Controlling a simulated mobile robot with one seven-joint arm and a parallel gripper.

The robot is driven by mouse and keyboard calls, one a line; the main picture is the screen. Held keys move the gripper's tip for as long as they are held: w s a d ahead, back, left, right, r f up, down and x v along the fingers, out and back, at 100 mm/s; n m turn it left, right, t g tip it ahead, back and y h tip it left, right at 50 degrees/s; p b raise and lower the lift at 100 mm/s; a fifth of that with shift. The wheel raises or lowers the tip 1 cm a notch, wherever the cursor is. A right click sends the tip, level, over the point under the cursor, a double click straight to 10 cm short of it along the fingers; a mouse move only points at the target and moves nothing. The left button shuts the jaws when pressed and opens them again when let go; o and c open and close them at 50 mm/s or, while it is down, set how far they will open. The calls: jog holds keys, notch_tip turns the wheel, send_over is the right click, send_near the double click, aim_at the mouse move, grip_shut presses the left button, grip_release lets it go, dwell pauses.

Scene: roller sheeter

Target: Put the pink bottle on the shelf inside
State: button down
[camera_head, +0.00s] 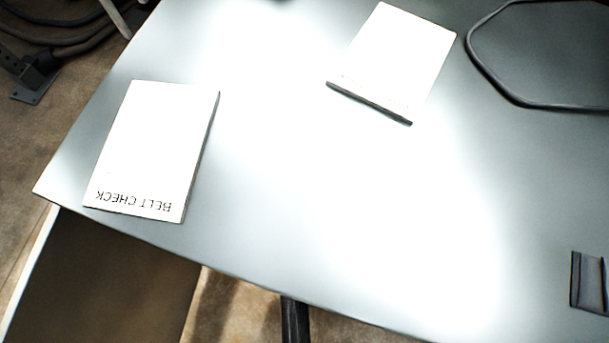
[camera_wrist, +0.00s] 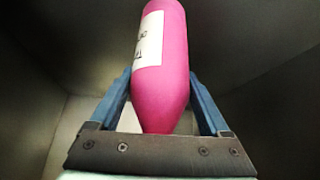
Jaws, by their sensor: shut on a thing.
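The pink bottle (camera_wrist: 174,62) with a white label shows in the wrist view, between the two blue fingers of my gripper (camera_wrist: 160,95). My gripper is shut on it. Dark grey walls surround the bottle and gripper, like the inside of a box or cabinet (camera_wrist: 255,50). I cannot tell whether the bottle touches a shelf surface. Neither the bottle nor my gripper shows in the head view.
In the head view, a grey tabletop (camera_head: 270,220) holds a white "BELT CHECK" booklet (camera_head: 150,150), another white booklet (camera_head: 395,55), a dark looped cable (camera_head: 490,75) and a small dark holder (camera_head: 590,283). Cables (camera_head: 60,35) lie on the brown floor at the upper left.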

jog(key=w, duration=0.1)
jog(key=w+f, duration=0.1)
jog(key=w, duration=0.1)
jog(key=w+b, duration=0.1)
jog(key=w, duration=0.1)
jog(key=shift+d+f, duration=0.15)
jog(key=shift+d, duration=0.1)
jog(key=shift+f, duration=0.15)
grip_release()
jog(key=shift+s+f, duration=0.1)
jog(key=shift+s, duration=0.05)
jog(key=s+a+r+p, duration=0.1)
jog(key=s, duration=1.1)
jog(key=shift+s+a+r, duration=0.15)
jog(key=shift+s+a, duration=0.1)
jog(key=shift+s, duration=0.05)
